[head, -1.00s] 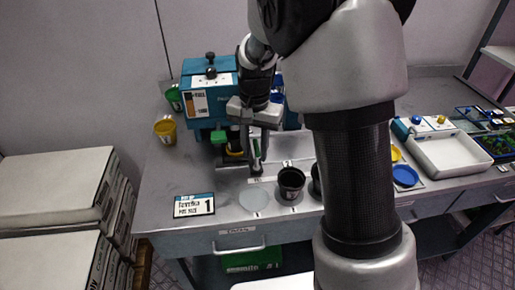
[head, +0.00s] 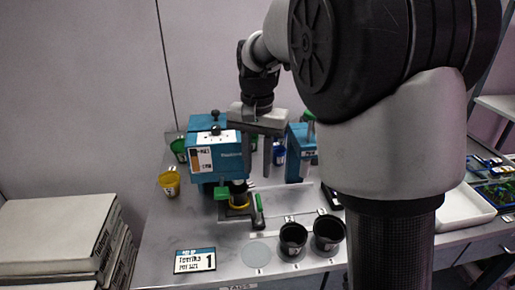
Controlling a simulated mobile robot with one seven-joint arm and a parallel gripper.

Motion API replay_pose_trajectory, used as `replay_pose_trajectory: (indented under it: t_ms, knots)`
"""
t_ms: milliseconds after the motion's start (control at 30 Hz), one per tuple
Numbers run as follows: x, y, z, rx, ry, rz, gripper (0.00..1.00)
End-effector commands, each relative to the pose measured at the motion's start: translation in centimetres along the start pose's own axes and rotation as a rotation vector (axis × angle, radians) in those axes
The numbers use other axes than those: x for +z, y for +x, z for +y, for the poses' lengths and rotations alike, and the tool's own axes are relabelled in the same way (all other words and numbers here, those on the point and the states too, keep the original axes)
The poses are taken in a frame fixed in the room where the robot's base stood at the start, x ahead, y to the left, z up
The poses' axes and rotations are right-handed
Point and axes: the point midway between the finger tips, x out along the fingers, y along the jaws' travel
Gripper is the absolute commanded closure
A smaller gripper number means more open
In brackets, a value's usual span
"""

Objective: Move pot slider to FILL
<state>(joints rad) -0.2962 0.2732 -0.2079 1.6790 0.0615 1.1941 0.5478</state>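The blue filling machine (head: 215,165) stands at the back left of the bench. Under its front is a yellow ring-like part (head: 240,203) with a dark pot inside, close to a green part (head: 222,192). A small upright handle with a green top (head: 258,208) stands just right of it, seemingly the pot slider's; whether they are joined I cannot tell. My gripper (head: 257,158) points down above and behind this handle, its two fingers apart with nothing seen between them. No FILL mark is readable, so the slider's position against it is unclear.
Two black pots (head: 293,240) stand at the bench front, right of a pale round disc (head: 256,255) and a card marked 1 (head: 195,260). A yellow cup (head: 169,182) is at the left. A blue machine (head: 298,153) and a white tray (head: 462,208) are to the right.

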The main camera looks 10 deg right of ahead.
Motion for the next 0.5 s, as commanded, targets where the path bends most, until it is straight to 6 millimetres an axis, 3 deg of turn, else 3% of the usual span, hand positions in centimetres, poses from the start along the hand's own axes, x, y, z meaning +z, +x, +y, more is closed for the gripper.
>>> replay_pose_trajectory:
  t_ms: [33, 200, 500]
  knots:
    - [-0.1, -1.1, 0.0, -0.002, 0.0, 0.002, 0.72]
    - [0.0, -3.0, 0.0, -0.001, 0.001, 0.001, 0.72]
    - [0.0, -3.6, 0.0, 0.0, 0.001, -0.001, 0.72]
